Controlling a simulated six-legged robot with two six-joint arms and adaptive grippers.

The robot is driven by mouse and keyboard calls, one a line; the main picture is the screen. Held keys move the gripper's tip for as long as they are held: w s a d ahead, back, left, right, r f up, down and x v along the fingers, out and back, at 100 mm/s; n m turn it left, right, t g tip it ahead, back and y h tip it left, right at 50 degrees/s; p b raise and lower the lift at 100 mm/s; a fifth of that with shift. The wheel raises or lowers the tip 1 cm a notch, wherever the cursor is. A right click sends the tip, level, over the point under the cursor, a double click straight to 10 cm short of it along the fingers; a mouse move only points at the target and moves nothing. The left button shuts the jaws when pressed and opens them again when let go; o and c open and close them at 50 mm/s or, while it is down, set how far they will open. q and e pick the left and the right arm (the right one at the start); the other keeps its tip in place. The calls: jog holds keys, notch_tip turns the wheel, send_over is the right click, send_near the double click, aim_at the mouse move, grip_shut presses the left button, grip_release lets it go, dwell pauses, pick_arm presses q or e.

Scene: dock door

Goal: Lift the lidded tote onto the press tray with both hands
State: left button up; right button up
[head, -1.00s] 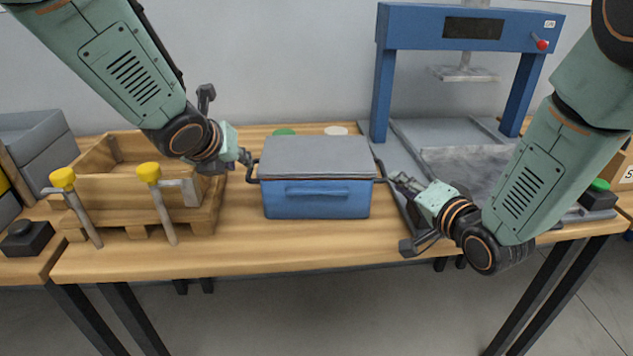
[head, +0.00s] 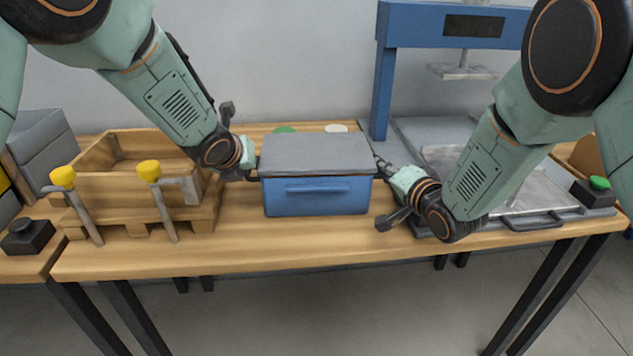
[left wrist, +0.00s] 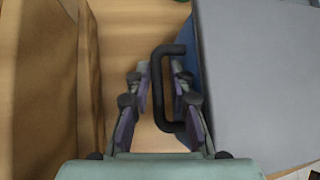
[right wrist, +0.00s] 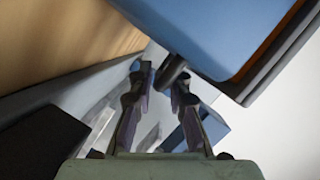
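The blue tote (head: 318,202) with a grey lid (head: 315,153) stands upright on the wooden table, left of the press. My left gripper (head: 250,168) is at its left side. In the left wrist view, my left gripper (left wrist: 165,88) has its fingers apart on either side of the black tote handle (left wrist: 162,115). My right gripper (head: 383,170) is at the tote's right side. In the right wrist view, my right gripper (right wrist: 160,85) has its fingers apart, with part of the dark right handle (right wrist: 172,72) between the tips. The grey press tray (head: 540,196) is partly hidden by my right arm.
A blue press frame (head: 383,95) stands behind the tray, its plate (head: 462,72) raised. A green-button box (head: 594,192) is at the right. The table in front of the tote is clear.

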pick_arm(q)
grip_shut()
pick_arm(e)
jog(key=shift+f, duration=0.1)
grip_shut()
pick_arm(q)
jog(key=shift+w, duration=0.1)
jog(key=shift+d, duration=0.1)
pick_arm(e)
jog(key=shift+f, duration=0.1)
pick_arm(q)
jog(key=shift+r, duration=0.1)
pick_arm(e)
jog(key=shift+a, duration=0.1)
